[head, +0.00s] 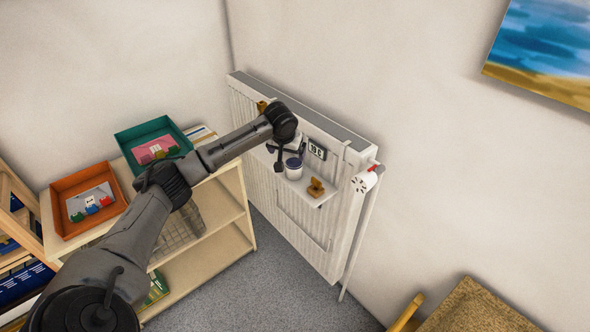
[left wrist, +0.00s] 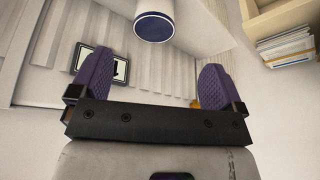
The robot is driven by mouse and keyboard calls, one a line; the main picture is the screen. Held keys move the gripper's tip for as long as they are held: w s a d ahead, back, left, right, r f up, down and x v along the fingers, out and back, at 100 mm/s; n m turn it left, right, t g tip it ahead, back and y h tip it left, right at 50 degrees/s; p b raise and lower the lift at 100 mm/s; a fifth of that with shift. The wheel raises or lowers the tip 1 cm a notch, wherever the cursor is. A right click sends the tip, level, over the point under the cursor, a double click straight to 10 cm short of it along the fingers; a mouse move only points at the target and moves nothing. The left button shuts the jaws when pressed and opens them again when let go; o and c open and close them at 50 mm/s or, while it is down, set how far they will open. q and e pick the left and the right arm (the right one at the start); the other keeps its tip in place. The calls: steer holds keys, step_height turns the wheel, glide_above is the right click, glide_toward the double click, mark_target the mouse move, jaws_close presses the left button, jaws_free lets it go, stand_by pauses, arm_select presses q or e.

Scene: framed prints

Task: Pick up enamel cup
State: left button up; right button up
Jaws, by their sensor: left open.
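The enamel cup (head: 293,168), white with a dark blue rim, stands on a small white shelf (head: 308,196) on the front of the radiator. My left gripper (head: 289,154) is right by the cup in the head view, and its dark fingers partly overlap it. In the left wrist view the two purple-padded fingers (left wrist: 153,80) are spread apart with nothing between them. The cup (left wrist: 153,26) lies beyond the fingertips, roughly centred between them, its upper part cut off by the frame edge. My right gripper is not in view.
A small display clock (head: 317,149) and a wooden figure (head: 316,187) are close to the cup. The radiator (head: 262,120) stands against the wall. A low shelf unit at left carries an orange tray (head: 62,207) and a green tray (head: 128,137). Grey floor (head: 280,290) is clear.

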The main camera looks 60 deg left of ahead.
mark_target(293, 170)
arm_select(q)
steer(key=shift+n, duration=0.5)
steer(key=x, duration=0.3)
steer(key=b+x, duration=0.1)
steer(key=x, duration=0.3)
steer(key=shift+d+f, duration=0.15)
steer(key=shift+d, duration=0.05)
steer(key=shift+b+x, duration=0.3)
steer(key=shift+x, duration=0.45)
steer(key=shift+w+b+x, duration=0.1)
steer(key=shift+b+x, duration=0.3)
steer(key=shift+x, duration=0.9)
steer(key=shift+w+b+x, duration=0.15)
steer(key=shift+b+x, duration=0.25)
steer(key=shift+x, duration=0.85)
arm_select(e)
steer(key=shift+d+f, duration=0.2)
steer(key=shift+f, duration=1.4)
arm_select(q)
steer(key=shift+c, duration=0.2)
steer(key=c, duration=1)
